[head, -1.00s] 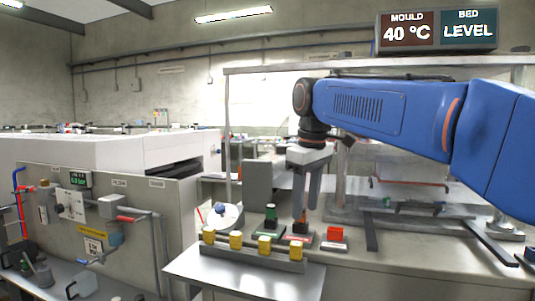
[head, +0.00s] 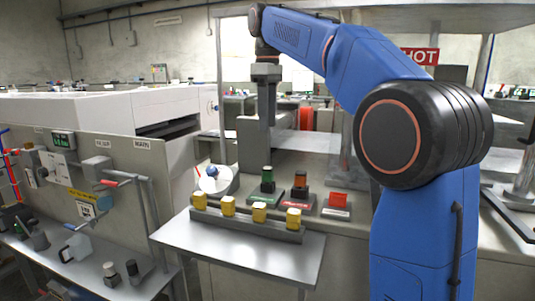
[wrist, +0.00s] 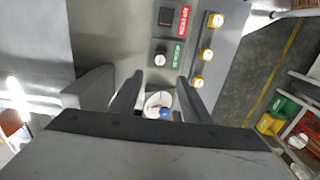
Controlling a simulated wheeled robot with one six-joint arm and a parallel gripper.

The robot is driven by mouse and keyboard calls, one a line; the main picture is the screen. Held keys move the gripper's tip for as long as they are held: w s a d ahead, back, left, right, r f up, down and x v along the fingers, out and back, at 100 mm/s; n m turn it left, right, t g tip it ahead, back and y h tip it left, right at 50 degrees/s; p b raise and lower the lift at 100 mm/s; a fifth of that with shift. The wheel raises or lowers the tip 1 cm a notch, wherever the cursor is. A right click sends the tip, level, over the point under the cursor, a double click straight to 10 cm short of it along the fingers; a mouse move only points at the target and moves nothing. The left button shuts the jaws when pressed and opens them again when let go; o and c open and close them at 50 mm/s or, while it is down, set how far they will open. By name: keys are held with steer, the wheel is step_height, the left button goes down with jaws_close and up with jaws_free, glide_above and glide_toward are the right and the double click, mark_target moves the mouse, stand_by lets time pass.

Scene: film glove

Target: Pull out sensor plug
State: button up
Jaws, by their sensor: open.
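Several small devices stand on the bench; I cannot tell which is the sensor plug, as their labels are too small to read. Further right is a red block (head: 337,199) on a grey base. My gripper (head: 267,127) is open, empty and raised above the bench, pointing down; its fingers (wrist: 160,78) also show in the wrist view.
A rail (head: 247,231) with several yellow caps (head: 260,211) runs along the bench front. A white dish with a blue knob (head: 213,172) stands at its left. A grey upright block (head: 252,150) is behind the devices. A bare metal shelf (head: 230,258) juts out in front.

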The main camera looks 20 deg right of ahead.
mark_target(268, 168)
step_height(268, 168, down, 15)
steer(key=shift+f, duration=0.2)
stand_by(0.4)
jaws_close()
